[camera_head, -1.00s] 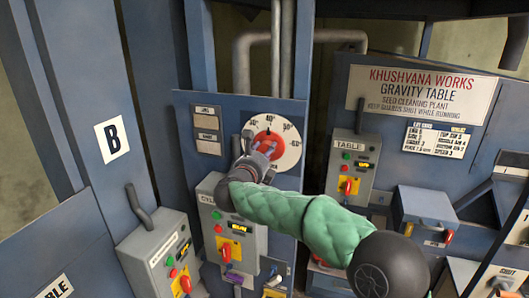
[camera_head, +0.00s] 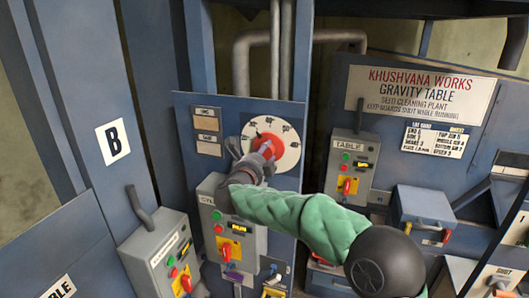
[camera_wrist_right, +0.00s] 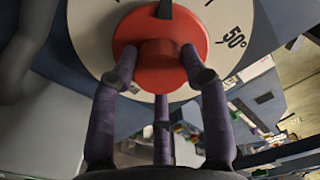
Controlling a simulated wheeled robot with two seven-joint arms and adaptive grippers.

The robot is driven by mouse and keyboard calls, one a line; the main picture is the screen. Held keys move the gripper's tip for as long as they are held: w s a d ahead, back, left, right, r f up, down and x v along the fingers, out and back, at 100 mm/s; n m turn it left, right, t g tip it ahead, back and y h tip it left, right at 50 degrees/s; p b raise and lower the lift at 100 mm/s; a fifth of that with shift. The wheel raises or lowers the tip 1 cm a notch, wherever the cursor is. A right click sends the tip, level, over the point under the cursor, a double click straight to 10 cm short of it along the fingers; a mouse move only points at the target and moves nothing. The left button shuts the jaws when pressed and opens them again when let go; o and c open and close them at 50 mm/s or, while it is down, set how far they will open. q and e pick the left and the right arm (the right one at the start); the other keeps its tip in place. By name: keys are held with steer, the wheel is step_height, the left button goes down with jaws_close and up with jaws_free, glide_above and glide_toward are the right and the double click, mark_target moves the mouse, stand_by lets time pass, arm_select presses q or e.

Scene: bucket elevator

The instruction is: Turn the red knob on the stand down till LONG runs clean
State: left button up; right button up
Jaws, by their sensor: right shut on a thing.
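The red knob (camera_head: 264,139) sits at the centre of a round white dial (camera_head: 290,154) on the blue stand panel. My right gripper (camera_head: 263,151) is shut on the knob, its arm reaching in from the lower right. In the right wrist view the red knob (camera_wrist_right: 160,68) fills the top middle, with purple-grey fingers (camera_wrist_right: 160,62) at its left and right sides. A dark pointer mark shows at the knob's top edge, and 50° is printed to its right. I cannot make out anything labelled LONG. My left gripper is out of view.
A grey control box (camera_head: 245,240) hangs below the dial, partly behind my right arm. The TABLE box (camera_head: 347,165) stands to the right, near the Gravity Table sign (camera_head: 420,90). Another switch box (camera_head: 155,250) is at the lower left. Pipes run above the panel.

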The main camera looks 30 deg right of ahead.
steer(key=shift+r+n, duration=0.2)
steer(key=shift+n, duration=0.2)
steer(key=o, duration=1.1)
steer(key=shift+o, duration=0.2)
steer(key=shift+w+a+f, duration=0.1)
steer(key=shift+w+a, duration=0.05)
steer(key=v, duration=1.2)
